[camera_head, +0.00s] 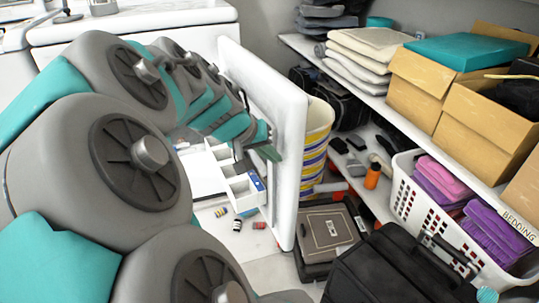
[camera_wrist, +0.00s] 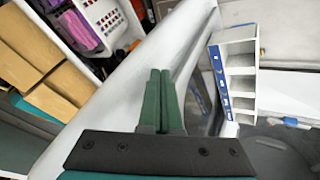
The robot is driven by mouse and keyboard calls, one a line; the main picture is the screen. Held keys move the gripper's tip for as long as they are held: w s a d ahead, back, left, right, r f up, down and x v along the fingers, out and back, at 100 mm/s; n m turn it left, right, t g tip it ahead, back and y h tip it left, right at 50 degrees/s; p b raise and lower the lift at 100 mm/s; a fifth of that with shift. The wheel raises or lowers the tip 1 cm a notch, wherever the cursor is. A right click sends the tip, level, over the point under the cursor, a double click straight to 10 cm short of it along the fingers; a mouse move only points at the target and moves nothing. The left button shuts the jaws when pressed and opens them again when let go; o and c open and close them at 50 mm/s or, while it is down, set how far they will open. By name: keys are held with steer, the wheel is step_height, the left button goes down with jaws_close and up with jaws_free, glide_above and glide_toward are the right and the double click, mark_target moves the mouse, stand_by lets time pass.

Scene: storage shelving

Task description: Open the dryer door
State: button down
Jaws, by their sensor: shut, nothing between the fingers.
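The dryer door (camera_head: 283,130) is a white panel standing out at an angle from the white dryer (camera_head: 175,18), swung open. It also shows in the wrist view as a white slab (camera_wrist: 105,82) running diagonally. My gripper (camera_head: 271,153) has its green fingers close to the inner side of the door, near its outer edge; whether they touch it I cannot tell. In the wrist view my gripper (camera_wrist: 160,76) has both fingers together with nothing between them. My arm covers most of the dryer's front and opening.
A white compartment box (camera_head: 238,188) stands inside the door, with several batteries on the floor (camera_head: 236,232). Behind the door are a striped bin (camera_head: 318,135), a brown case (camera_head: 328,230), a black bag (camera_head: 400,270), a white laundry basket (camera_head: 415,205) and shelving with cardboard boxes (camera_head: 425,90).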

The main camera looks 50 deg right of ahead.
stand_by(0.4)
steer(key=v, duration=0.7)
steer(key=shift+a+r+b, duration=0.25)
steer(key=shift+r+b, duration=0.05)
steer(key=shift+b, duration=0.05)
steer(key=shift+w, duration=0.1)
